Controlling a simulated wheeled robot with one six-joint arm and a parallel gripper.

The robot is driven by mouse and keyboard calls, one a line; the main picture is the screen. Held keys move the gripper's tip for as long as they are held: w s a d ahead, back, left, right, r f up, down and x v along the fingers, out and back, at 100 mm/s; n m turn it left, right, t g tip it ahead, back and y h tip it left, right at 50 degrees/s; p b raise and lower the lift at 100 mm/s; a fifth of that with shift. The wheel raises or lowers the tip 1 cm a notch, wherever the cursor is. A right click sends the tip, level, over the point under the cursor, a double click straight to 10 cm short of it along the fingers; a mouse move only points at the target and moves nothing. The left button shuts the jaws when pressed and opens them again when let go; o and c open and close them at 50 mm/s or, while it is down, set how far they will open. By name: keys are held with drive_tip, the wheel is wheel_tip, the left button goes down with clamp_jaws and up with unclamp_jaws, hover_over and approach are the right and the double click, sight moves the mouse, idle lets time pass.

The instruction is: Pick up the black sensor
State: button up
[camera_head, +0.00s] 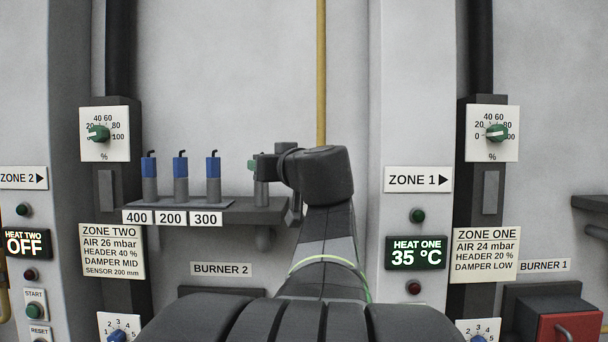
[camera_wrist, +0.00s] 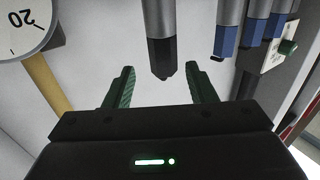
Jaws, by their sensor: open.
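The black sensor (camera_wrist: 160,55) is a grey cylinder with a black cap. In the wrist view, its black end lies between and just beyond the tips of my gripper's green fingers (camera_wrist: 159,70), with a gap on each side. In the head view, its grey lower body (camera_head: 262,194) stands upright at the right part of the shelf (camera_head: 240,211). My gripper (camera_head: 254,165) is at its upper end and hides the black cap there. My gripper is open and empty.
Several blue-capped sensors (camera_head: 181,180) stand on the shelf to the left, above labels 400, 200 and 300. A yellow pipe (camera_head: 321,70) runs down the wall behind. A round dial (camera_wrist: 25,25) shows in the wrist view's corner. The space above the shelf is clear.

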drive_tip(key=shift+f+x, duration=0.25)
drive_tip(key=shift+x, duration=1.3)
drive_tip(key=shift+f+x, duration=0.2)
drive_tip(key=shift+x, duration=1.35)
drive_tip(key=shift+s+a, duration=0.1)
drive_tip(key=shift+s, duration=0.15)
drive_tip(key=shift+c, duration=0.4)
drive_tip(key=c, duration=1)
